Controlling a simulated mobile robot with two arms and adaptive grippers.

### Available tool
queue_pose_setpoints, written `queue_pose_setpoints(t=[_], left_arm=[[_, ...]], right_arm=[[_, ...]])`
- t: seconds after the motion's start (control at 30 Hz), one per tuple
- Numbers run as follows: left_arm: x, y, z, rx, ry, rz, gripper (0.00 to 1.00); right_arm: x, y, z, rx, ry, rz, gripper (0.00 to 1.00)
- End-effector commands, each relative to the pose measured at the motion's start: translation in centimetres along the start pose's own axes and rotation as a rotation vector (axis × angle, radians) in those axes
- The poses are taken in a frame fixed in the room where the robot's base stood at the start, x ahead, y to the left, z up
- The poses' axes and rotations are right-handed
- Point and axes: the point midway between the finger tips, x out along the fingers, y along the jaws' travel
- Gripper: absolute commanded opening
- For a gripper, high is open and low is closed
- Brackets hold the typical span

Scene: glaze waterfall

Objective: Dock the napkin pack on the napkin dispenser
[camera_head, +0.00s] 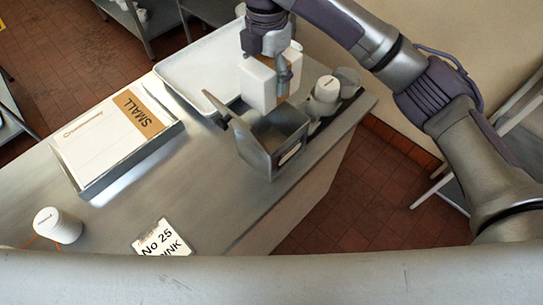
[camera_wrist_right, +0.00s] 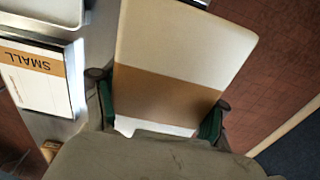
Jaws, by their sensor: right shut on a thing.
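The napkin pack (camera_head: 257,88) is a white block with a brown band. My right gripper (camera_head: 270,62) is shut on it from above. In the right wrist view the pack (camera_wrist_right: 182,45) fills the space between the fingers of the right gripper (camera_wrist_right: 158,108). The napkin dispenser (camera_head: 262,146) is a grey metal box on the counter, with a flap standing tilted on its left side. The pack is above and behind the dispenser's open top in the head view; whether they touch cannot be told. My left gripper is not in view.
A white tray (camera_head: 197,68) lies behind left. A box marked SMALL (camera_head: 97,148) sits on the steel counter (camera_head: 192,185) at left. White cups (camera_head: 327,89) stand right of the dispenser. A white tub (camera_head: 58,226) and a sign (camera_head: 162,240) are in front.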

Motion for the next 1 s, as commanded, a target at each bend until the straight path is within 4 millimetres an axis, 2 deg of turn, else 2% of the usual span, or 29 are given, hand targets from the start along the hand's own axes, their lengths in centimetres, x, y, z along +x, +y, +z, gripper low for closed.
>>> queue_pose_setpoints(t=[0.03,0.1,0.2,0.33,0.47,0.8,1.0], left_arm=[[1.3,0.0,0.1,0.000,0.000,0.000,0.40],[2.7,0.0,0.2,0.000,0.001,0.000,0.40],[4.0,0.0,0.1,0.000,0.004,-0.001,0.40],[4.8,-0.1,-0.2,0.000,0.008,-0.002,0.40],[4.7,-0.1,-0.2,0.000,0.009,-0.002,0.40],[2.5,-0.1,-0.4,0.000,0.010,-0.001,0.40],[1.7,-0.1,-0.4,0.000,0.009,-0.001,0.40]], right_arm=[[1.5,0.0,0.0,0.000,0.001,0.001,0.27],[3.3,0.0,0.0,0.000,0.001,0.001,0.27],[5.0,0.0,0.0,0.000,0.001,0.001,0.27],[6.1,0.0,0.0,0.000,0.001,0.002,0.27],[7.7,0.0,-0.1,-0.001,0.004,-0.001,0.27],[16.0,-0.1,0.0,0.002,0.002,-0.004,0.27],[19.4,0.0,0.0,0.000,0.000,0.000,0.27]])
